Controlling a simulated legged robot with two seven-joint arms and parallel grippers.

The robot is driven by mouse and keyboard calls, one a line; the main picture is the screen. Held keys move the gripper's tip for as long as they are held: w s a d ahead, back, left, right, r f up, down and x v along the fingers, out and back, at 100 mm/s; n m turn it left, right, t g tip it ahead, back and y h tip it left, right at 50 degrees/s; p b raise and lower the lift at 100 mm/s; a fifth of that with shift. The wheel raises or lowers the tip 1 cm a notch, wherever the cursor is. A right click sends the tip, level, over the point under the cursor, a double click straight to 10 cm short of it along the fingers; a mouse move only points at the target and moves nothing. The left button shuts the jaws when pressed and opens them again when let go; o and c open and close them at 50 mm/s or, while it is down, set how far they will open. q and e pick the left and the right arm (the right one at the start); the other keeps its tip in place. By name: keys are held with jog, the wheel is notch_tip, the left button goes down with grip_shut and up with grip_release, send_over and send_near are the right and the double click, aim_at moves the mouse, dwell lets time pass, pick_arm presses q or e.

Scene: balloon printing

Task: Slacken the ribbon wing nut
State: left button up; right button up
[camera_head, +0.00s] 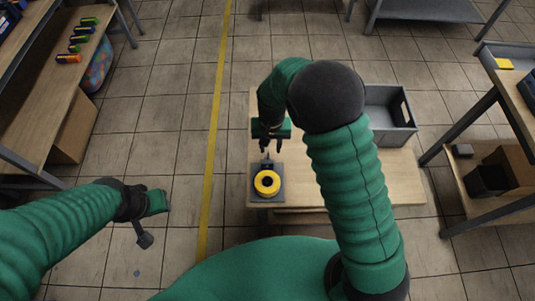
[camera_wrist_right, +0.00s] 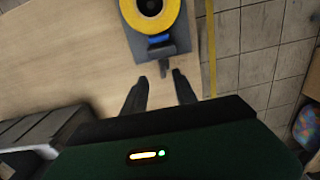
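A yellow ribbon roll (camera_head: 267,192) sits on a dark grey holder (camera_head: 281,193) at the near left of the wooden table. The roll (camera_wrist_right: 150,21) and holder (camera_wrist_right: 178,42) show at the top of the right wrist view. A small dark part (camera_wrist_right: 164,68) sticks out from the holder towards my right gripper; it may be the wing nut, but it is too small to be sure. My right gripper (camera_wrist_right: 159,80) is open and empty, its fingertips apart on either side of that part's end. My left gripper (camera_head: 150,203) hangs over the floor, its fingers unclear.
A grey open bin (camera_head: 390,137) stands on the table (camera_head: 405,180) behind my right arm. A shelf with colourful cylinders (camera_head: 68,58) is at the left, and another rack (camera_head: 490,75) at the right. A yellow line (camera_head: 212,150) runs along the tiled floor, left of the table.

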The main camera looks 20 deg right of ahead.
aim_at(267, 155)
jog(key=f, duration=0.1)
jog(key=a+f, duration=0.1)
jog(key=f, duration=0.2)
jog(key=shift+s+a, duration=0.25)
jog(key=shift+w+a+f, duration=0.1)
jog(key=shift+a+f, duration=0.1)
jog(key=shift+f, duration=0.05)
jog(key=shift+d, duration=0.15)
jog(key=shift+c, duration=0.3)
jog(key=shift+d, duration=0.1)
jog(key=shift+c, duration=1.1)
jog(key=shift+d, duration=0.1)
grip_shut()
